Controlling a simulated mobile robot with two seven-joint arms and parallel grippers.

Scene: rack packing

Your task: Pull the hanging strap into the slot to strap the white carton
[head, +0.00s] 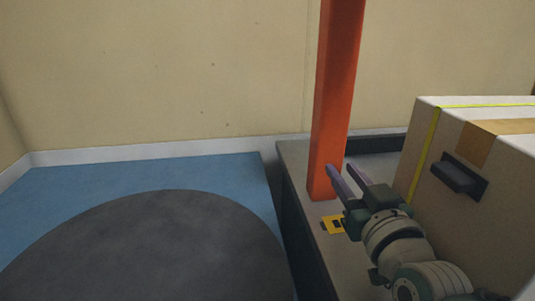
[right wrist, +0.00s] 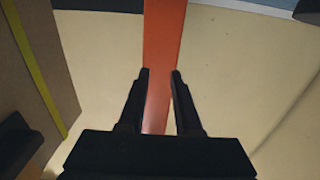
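The carton (head: 455,215) stands at the right in the head view, with a pale top, tan sides and brown tape. A thin yellow strap (head: 428,150) runs over its top and down its near left side; its lower end is hidden behind my right arm. A yellow strip also shows on the carton in the right wrist view (right wrist: 36,65). My right gripper (head: 344,167) is open and empty, left of the carton and near the foot of the orange post. In the right wrist view its fingers (right wrist: 160,72) stand apart with the post beyond them. My left gripper is out of view.
The orange post (head: 338,80) rises from the grey ledge (head: 292,150). A small yellow and black piece (head: 333,224) lies on the ledge beside my right gripper. A dark block (head: 459,177) sits on the carton's side. The floor at left is clear.

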